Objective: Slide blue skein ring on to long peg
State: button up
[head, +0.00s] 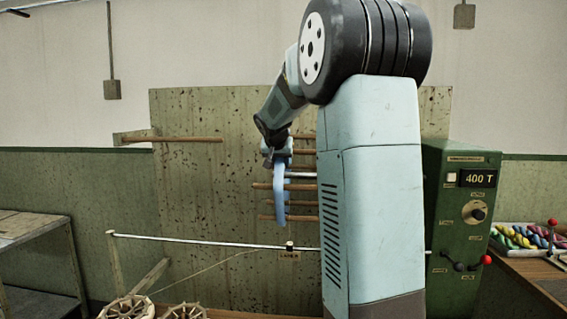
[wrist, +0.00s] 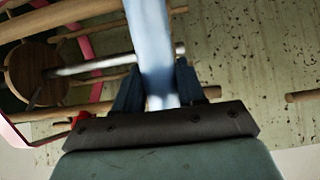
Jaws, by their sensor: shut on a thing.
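The blue skein ring (head: 281,195) hangs below my gripper (head: 274,157) in the head view, seen nearly edge-on. In the wrist view the pale blue ring (wrist: 152,45) runs up between my two fingers (wrist: 157,92), which are shut on it. A long wooden peg (head: 190,139) juts rightward from a wall bracket, left of the ring and apart from it. A wooden peg end also shows at the right in the wrist view (wrist: 303,96). Several reel pegs (head: 305,152) cross at the ring's level; I cannot tell whether any pass through it.
A metal rod (wrist: 90,66) and a wooden hub (wrist: 33,75) are close to the ring. A thin rail (head: 200,240) crosses below. A green control box (head: 462,235) stands right, with a tray of coloured skeins (head: 520,237). Space between ring and long peg looks clear.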

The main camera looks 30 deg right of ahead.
jog(key=shift+w+a, duration=0.1)
dwell(0.3)
jog(key=shift+w+a, duration=0.5)
jog(key=shift+a, duration=0.2)
jog(key=shift+w+a, duration=0.45)
jog(key=shift+a, duration=0.25)
jog(key=shift+w+a, duration=0.5)
jog(key=shift+a, duration=0.25)
jog(key=shift+w+a, duration=0.5)
jog(key=shift+a, duration=0.3)
jog(key=shift+w+a, duration=0.5)
jog(key=shift+a, duration=0.2)
jog(key=shift+w+a, duration=0.45)
jog(key=shift+a, duration=0.3)
